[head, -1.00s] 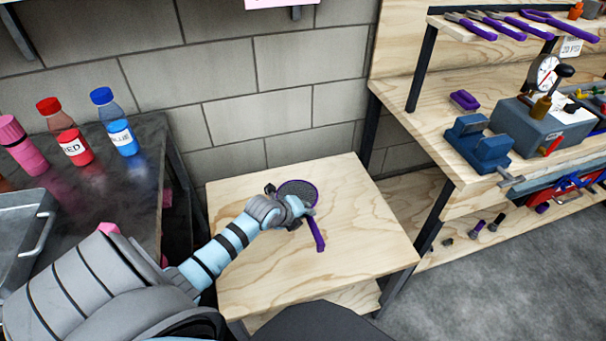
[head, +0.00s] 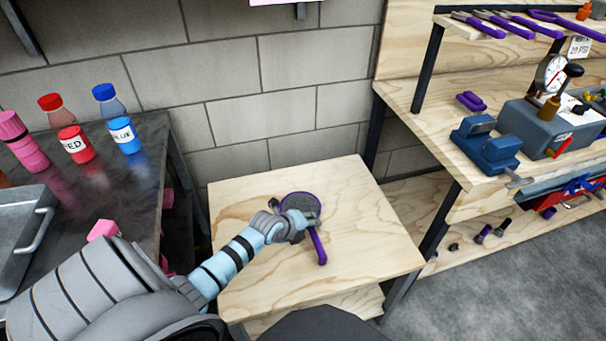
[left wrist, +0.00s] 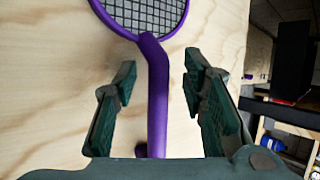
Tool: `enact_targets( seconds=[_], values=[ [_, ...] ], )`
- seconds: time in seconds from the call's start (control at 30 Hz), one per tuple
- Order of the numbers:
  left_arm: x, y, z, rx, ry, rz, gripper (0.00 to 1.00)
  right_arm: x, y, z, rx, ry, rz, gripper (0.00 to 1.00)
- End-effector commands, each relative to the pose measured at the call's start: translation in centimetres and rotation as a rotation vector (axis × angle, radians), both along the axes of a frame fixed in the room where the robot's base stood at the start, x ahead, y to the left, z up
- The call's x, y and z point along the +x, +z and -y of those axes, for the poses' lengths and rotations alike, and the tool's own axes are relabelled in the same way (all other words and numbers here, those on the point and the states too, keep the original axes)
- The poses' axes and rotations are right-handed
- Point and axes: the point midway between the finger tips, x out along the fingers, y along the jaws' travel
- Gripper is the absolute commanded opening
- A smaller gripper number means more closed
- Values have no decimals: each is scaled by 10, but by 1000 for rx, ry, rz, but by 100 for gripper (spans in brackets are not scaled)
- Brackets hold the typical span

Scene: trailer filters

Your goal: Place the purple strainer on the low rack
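The purple strainer (head: 319,245) lies on a low wooden table (head: 370,235), its round mesh head toward the wall and its handle toward me. My left gripper (head: 306,224) is over the strainer where the head meets the handle. In the left wrist view the strainer's handle (left wrist: 158,100) runs between the two fingers of my left gripper (left wrist: 160,92), with a gap on both sides. The fingers are apart and do not touch the handle. My right gripper is in neither view.
A dark metal bench at left holds a red bottle (head: 72,140), a blue bottle (head: 121,132), a pink bottle (head: 24,145) and a metal tray (head: 38,235). At right, a wooden workbench carries a blue vise (head: 486,145) and a gauge (head: 551,73); purple-handled tools lie on its upper shelf.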

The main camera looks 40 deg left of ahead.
Motion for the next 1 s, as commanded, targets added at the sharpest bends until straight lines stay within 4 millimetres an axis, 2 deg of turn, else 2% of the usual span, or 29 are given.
enact_targets(
  seconds=[0.17, 0.4, 0.5, 0.67, 1.0],
  values=[
    [-17, 22, 0, 2, -2, -1, 38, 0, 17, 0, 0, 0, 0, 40],
    [-60, 71, 2, 3, -4, -1, 38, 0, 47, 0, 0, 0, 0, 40],
    [-73, 83, 2, 3, -3, -1, 38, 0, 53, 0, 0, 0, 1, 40],
    [-81, 89, 3, 1, -1, 0, 38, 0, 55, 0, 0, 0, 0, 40],
    [-80, 87, 3, 1, -1, 0, 38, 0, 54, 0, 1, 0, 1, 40]
  ],
)
